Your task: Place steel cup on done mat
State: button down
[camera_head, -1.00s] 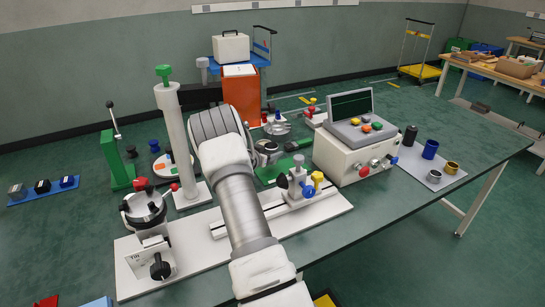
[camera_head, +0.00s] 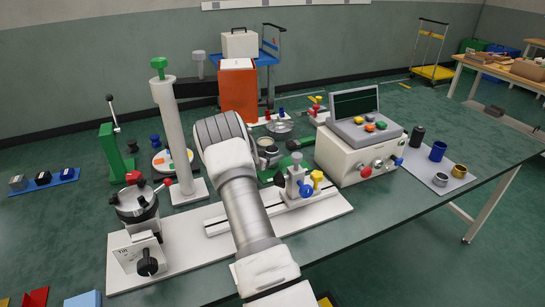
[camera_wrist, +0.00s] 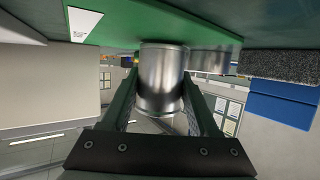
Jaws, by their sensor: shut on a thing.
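The steel cup (camera_wrist: 162,78) is a shiny metal cylinder in the wrist view. My gripper (camera_wrist: 161,92) is shut on it, with one dark finger on each side. The green mat (camera_wrist: 120,22), with a white label on its corner, fills the upper part of the wrist view beside the cup's end. Whether the cup touches the mat cannot be told. In the head view a green mat (camera_head: 267,176) shows partly behind my arm, beyond the white rail. My gripper is hidden behind my arm there.
A second grey metal cylinder (camera_wrist: 210,61) is close beside the held cup. A blue block (camera_wrist: 283,103) shows at the right of the wrist view. The control box (camera_head: 358,155) stands right of my arm, the white post (camera_head: 174,135) left. A grey mat (camera_head: 457,178) holds several cups.

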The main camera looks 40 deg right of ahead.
jog(key=shift+f, duration=0.15)
jog(key=shift+c, duration=0.7)
grip_release()
jog(key=shift+r, duration=0.25)
jog(key=p+v, duration=0.1)
jog(key=v, duration=0.9)
jog(key=shift+s+a+r, duration=0.1)
jog(key=shift+a, duration=0.2)
jog(key=shift+s+a+r+p, duration=0.2)
jog(key=shift+a+p, duration=0.1)
jog(key=shift+a, duration=0.3)
